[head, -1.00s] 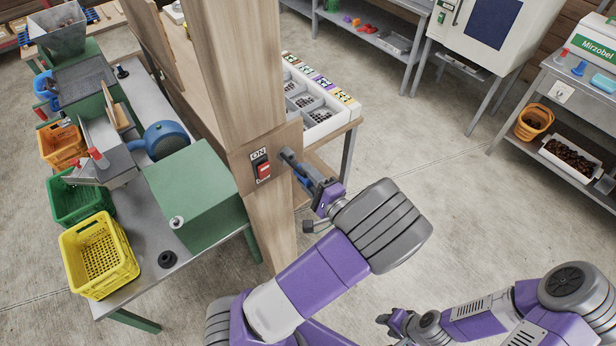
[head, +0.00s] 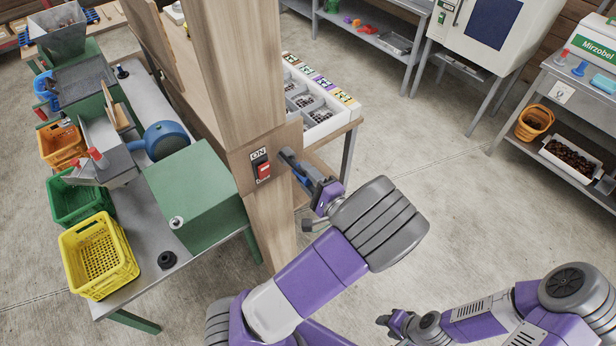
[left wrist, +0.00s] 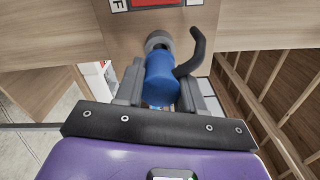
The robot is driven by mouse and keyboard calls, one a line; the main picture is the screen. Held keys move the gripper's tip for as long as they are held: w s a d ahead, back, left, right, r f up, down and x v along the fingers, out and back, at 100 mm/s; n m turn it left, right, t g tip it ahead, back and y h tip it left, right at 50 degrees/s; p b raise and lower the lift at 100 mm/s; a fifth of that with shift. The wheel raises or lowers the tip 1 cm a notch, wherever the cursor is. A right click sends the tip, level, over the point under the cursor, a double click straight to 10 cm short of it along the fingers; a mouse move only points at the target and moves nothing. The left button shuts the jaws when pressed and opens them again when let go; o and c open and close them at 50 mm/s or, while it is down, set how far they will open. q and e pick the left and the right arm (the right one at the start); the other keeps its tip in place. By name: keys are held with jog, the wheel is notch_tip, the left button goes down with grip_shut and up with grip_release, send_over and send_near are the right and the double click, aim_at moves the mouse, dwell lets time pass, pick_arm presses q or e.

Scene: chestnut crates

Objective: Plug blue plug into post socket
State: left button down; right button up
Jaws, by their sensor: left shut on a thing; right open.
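The blue plug (left wrist: 160,78) is between the fingers of my left gripper (left wrist: 160,92) in the left wrist view, with a black cable curving off its right side. Its front end meets a round grey socket (left wrist: 158,40) on the wooden post (head: 262,210); how deep it sits I cannot tell. In the head view my left gripper (head: 306,172) is shut on the plug at the post's right side, and the fingers mostly hide the plug. My right gripper (head: 392,322) is open and empty, low at the right, far from the post.
A red switch (head: 263,171) marked ON is on the post's front face, left of my left gripper. A table with a white sorting tray (head: 322,128) stands behind. A green machine (head: 192,192) and a yellow crate (head: 100,258) are at the left. Open floor lies to the right.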

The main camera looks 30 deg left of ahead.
pick_arm(q)
jog(key=shift+x, duration=1.65)
jog(key=c, duration=0.6)
grip_release()
jog(key=b+v, duration=0.1)
jog(key=v, duration=0.6)
jog(key=shift+d, duration=0.25)
jog(key=shift+s, duration=0.15)
